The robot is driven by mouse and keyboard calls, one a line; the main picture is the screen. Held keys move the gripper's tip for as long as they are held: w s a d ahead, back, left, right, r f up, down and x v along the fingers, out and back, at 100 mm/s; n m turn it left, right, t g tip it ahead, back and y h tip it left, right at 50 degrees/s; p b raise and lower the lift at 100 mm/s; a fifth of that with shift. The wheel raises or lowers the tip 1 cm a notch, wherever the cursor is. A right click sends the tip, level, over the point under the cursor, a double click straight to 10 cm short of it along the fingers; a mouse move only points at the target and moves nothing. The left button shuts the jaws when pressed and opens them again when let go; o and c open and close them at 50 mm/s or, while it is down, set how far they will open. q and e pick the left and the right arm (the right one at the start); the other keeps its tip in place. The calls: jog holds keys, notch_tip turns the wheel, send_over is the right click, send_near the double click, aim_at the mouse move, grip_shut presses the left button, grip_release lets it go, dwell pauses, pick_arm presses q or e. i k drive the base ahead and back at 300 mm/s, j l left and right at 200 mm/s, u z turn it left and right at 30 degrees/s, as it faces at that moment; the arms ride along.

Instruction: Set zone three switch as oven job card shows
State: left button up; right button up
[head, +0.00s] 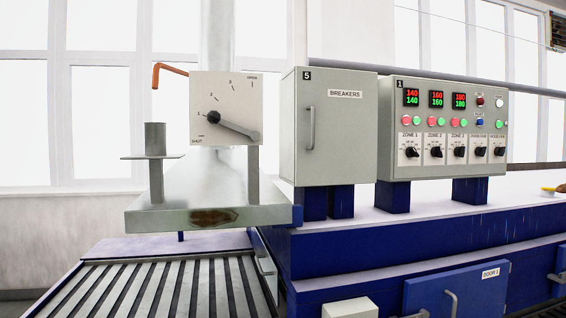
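The zone three switch (461,152) is a black rotary knob on a pale plate, third from the left in the bottom row of the grey control panel (443,172) marked 1. Its exact pointing is too small to tell. The zone three display (460,100) above it reads 180 in red over 180 in green. The zone one switch (410,152) and zone two switch (436,152) sit to its left, and two more knobs to its right. I cannot make out an oven job card. Neither of my grippers is in view.
A closed grey breaker cabinet (345,135) marked 5 stands left of the panel. Further left are a dial plate with a lever (236,130) and an orange bent rod (165,70). A slatted conveyor (150,290) lies at lower left, and a blue door (470,292) at lower right.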

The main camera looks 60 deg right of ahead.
aim_at(459, 151)
jog(key=z, duration=1.25)
